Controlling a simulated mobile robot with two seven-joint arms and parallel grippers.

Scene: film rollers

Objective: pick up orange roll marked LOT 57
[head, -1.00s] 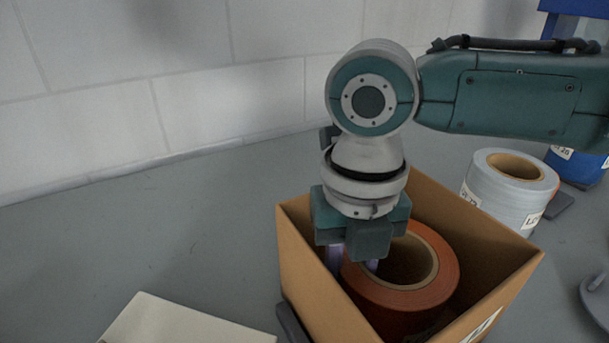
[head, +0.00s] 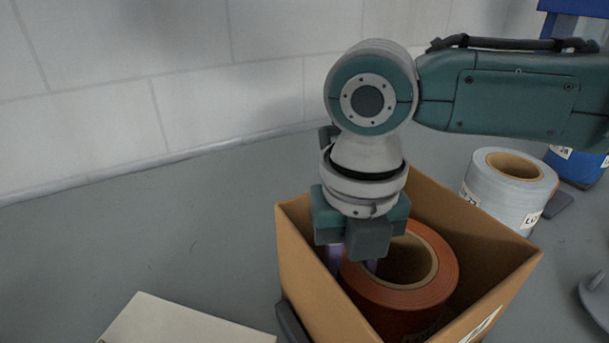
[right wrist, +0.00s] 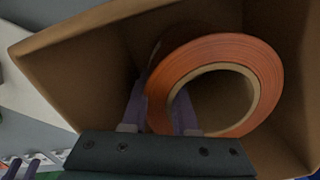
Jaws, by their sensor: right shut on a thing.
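The orange roll (head: 436,278) stands upright in a cardboard box (head: 304,265), its cardboard core opening facing up. Its LOT marking cannot be read. My right gripper (head: 352,262) reaches down into the box from above and is shut on the near-left wall of the roll, one finger outside and one inside the core. In the right wrist view the fingers (right wrist: 160,112) straddle the ring of the orange roll (right wrist: 222,52). The lower part of the roll is hidden by the box. My left gripper is not in view.
A grey-white roll (head: 507,190) with labels stands right of the box, with a blue roll (head: 577,168) behind it. A pale flat slab (head: 185,322) lies at front left. A grey round object (head: 598,297) is at the right edge. The left of the table is clear.

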